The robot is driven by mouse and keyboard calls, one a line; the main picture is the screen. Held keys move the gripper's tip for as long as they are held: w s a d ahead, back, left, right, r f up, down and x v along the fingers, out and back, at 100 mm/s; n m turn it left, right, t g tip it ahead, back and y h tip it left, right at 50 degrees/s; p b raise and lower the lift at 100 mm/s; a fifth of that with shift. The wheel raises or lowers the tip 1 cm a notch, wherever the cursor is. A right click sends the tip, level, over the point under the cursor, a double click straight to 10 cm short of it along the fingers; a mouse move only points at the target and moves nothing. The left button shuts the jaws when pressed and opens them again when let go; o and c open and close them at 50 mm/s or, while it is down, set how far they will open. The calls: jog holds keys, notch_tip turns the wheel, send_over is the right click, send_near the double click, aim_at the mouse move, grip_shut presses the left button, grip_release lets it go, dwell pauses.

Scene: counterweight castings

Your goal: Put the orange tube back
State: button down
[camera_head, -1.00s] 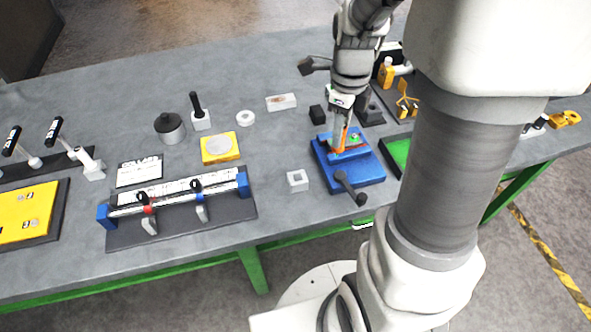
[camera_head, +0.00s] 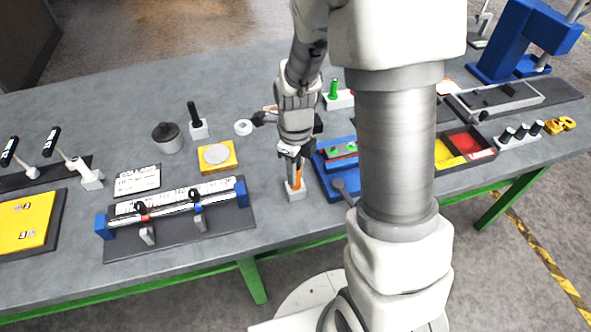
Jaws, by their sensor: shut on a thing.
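The orange tube (camera_head: 298,178) is upright between the fingers of my gripper (camera_head: 295,173), which is shut on it. The tube's lower end is at the small pale square holder (camera_head: 296,193) on the table. I cannot tell whether the tube's end is inside the holder's opening or just above it. My wrist and arm hide the tube's upper part. The blue fixture (camera_head: 328,184) stands just right of the holder, with green parts on it.
A black plate with a long bar in clamps (camera_head: 180,212) lies to the left. A yellow block with a round disc (camera_head: 217,157) sits behind it. Red and yellow bins (camera_head: 470,143) stand at the right. Bare table lies in front of the holder.

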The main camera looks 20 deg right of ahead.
jog(key=shift+f, duration=0.25)
jog(key=c, duration=0.7)
grip_release()
jog(key=shift+r, duration=0.15)
